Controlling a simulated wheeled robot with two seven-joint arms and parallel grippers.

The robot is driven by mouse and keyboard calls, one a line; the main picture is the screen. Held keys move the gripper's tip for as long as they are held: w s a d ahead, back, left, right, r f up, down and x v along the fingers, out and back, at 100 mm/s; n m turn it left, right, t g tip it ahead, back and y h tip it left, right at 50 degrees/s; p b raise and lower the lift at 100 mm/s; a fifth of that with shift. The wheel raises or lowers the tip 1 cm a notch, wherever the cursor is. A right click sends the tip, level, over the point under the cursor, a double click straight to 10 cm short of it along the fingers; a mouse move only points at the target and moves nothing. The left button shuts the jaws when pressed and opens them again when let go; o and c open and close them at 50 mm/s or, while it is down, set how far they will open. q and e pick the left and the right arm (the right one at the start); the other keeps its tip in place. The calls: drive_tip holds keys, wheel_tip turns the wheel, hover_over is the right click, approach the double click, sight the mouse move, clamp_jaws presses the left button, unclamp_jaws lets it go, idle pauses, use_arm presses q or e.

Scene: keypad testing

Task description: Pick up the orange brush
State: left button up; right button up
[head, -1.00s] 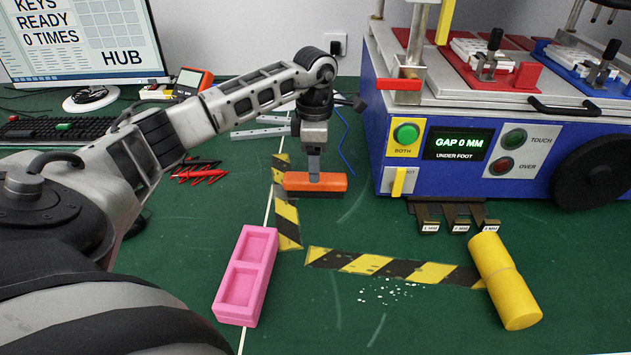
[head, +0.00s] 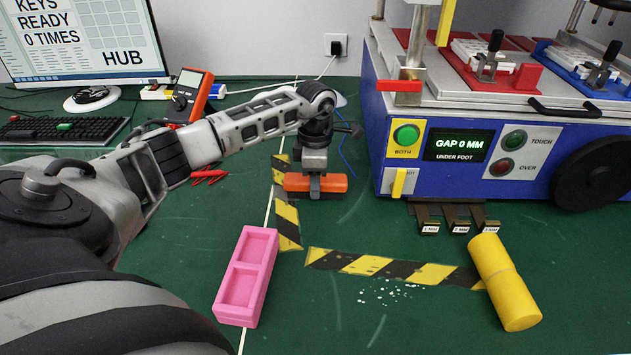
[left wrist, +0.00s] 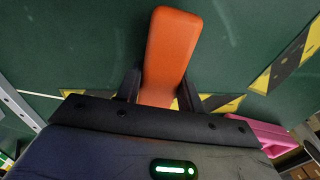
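The orange brush (head: 331,184) stands on the green table, its dark bristle side down, below the left arm. My left gripper (head: 314,187) is lowered over its middle, one finger in front of the orange handle. In the left wrist view the orange brush (left wrist: 172,45) runs between the two dark fingers of the left gripper (left wrist: 160,88), one on each side. The fingers look apart with a slight gap beside the handle; contact is not clear. The brush looks still on the table. My right gripper is not in view.
A pink block (head: 246,276) with two recesses lies nearer me. Striped tape (head: 395,267) marks the table. A yellow cylinder (head: 504,282) lies right, and a blue testing machine (head: 470,180) stands behind. A red-cased meter (head: 192,95) and keyboard (head: 62,130) are back left.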

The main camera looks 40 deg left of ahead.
use_arm(q)
drive_tip(key=shift+r, duration=0.5)
wheel_tip(320, 180, up, 2)
drive_tip(key=shift+r, duration=0.2)
drive_tip(key=s+d+r, duration=0.7)
drive_tip(key=s+r, duration=0.2)
drive_tip(key=s, duration=0.3)
drive_tip(key=shift+d+r, duration=0.25)
drive_tip(key=shift+r, duration=0.05)
